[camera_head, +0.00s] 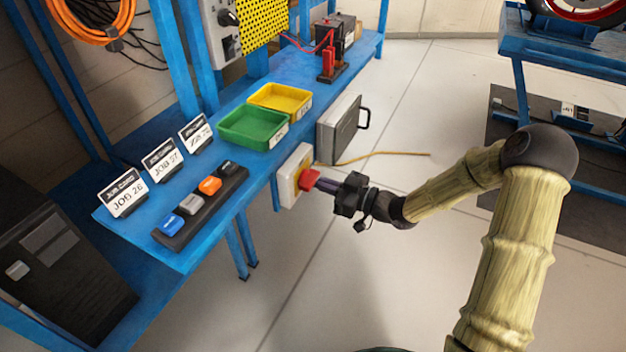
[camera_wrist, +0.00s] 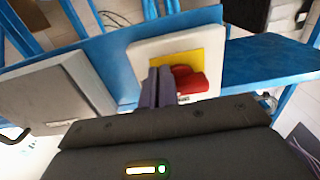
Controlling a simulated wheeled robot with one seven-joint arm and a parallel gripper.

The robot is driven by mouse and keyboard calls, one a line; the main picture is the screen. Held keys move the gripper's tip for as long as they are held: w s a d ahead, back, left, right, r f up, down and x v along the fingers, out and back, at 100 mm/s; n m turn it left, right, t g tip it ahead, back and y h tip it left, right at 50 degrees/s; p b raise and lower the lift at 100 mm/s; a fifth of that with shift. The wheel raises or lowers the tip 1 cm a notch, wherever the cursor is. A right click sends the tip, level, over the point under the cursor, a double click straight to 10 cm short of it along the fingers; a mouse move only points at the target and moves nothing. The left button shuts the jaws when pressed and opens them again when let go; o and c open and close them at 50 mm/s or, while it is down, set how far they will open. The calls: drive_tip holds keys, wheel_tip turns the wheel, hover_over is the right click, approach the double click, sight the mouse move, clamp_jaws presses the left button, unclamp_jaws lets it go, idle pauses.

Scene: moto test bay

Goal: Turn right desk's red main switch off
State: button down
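The red main switch knob (camera_head: 308,180) sits on a yellow plate on a cream box (camera_head: 290,172) fixed to the front edge of the blue desk. The knob also shows in the wrist view (camera_wrist: 192,81), with the yellow plate behind it. My gripper (camera_head: 323,185) reaches the switch from the right in the head view. In the wrist view its two purple-grey fingers (camera_wrist: 159,88) are close together with nothing visible between them. They stand just left of the knob and hide its left end. I cannot tell whether they touch it.
A grey panel box (camera_head: 340,128) with a black handle hangs on the desk front beside the switch. The blue desk (camera_head: 140,232) carries green (camera_head: 252,127) and yellow (camera_head: 281,98) trays, job cards and a button strip (camera_head: 202,205). A thin yellow cable lies on open floor.

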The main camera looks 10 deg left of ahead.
drive_tip(key=shift+a+r, duration=0.3)
drive_tip(key=shift+a, duration=0.25)
drive_tip(key=shift+w+d+r+p, duration=0.15)
drive_tip(key=shift+w+r+p, duration=0.3)
drive_tip(key=shift+p, duration=0.35)
drive_tip(key=shift+s, duration=0.1)
idle(0.4)
drive_tip(key=shift+f, duration=0.1)
drive_tip(key=shift+d+p, duration=0.1)
drive_tip(key=shift+p, duration=0.25)
drive_tip(key=shift+w+r+p, duration=0.25)
drive_tip(key=shift+r+p, duration=0.1)
drive_tip(key=shift+r, duration=0.05)
drive_tip(key=shift+s, duration=0.15)
idle(0.4)
